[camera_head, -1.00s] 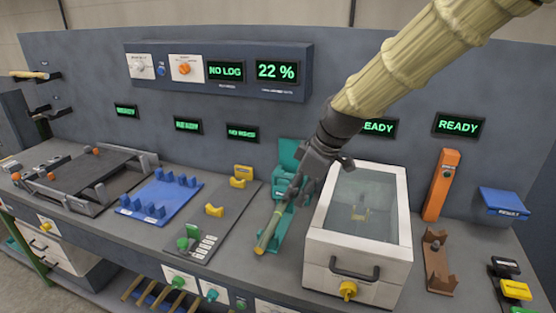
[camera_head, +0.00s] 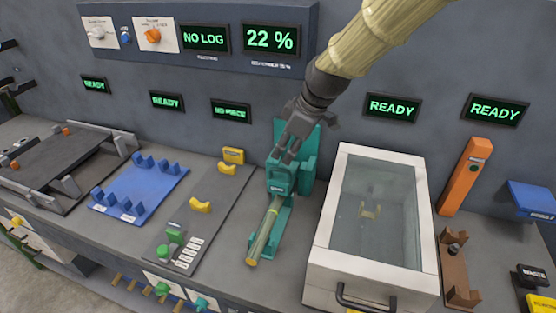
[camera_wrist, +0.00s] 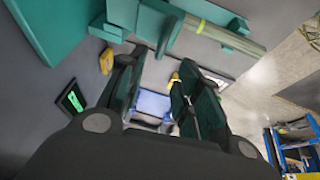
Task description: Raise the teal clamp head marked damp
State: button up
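The teal clamp (camera_head: 302,178) stands left of the glass-lidded box, with a tall back and a small labelled head (camera_head: 281,184); the label is too small to read. A greenish wooden rod (camera_head: 264,232) lies with its far end under the head. My gripper (camera_head: 286,156) is right at the clamp head, partly covering it; whether it touches cannot be told. In the wrist view its fingers (camera_wrist: 155,95) are apart with nothing gripped between them. There the teal clamp (camera_wrist: 145,18) and the rod (camera_wrist: 222,36) lie beyond the fingers, along the top.
The white glass-lidded box (camera_head: 325,245) stands close on the right. To the left are a grey plate with yellow cradles (camera_head: 201,206), a blue rack (camera_head: 140,190) and a dark tray (camera_head: 60,160). An orange post (camera_head: 466,175) and brown cradle (camera_head: 455,270) stand farther right.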

aim_at(278, 168)
jog(key=x, duration=0.3)
jog(key=shift+w+f+p, duration=0.15)
jog(key=shift+f+p, duration=0.2)
jog(key=shift+p, duration=0.05)
jog(key=shift+a+f, duration=0.15)
jog(key=shift+f, duration=0.15)
jog(key=shift+p+x, duration=0.3)
jog(key=shift+x, duration=0.85)
jog(key=shift+f, duration=0.1)
jog(key=shift+c, duration=0.2)
grip_shut()
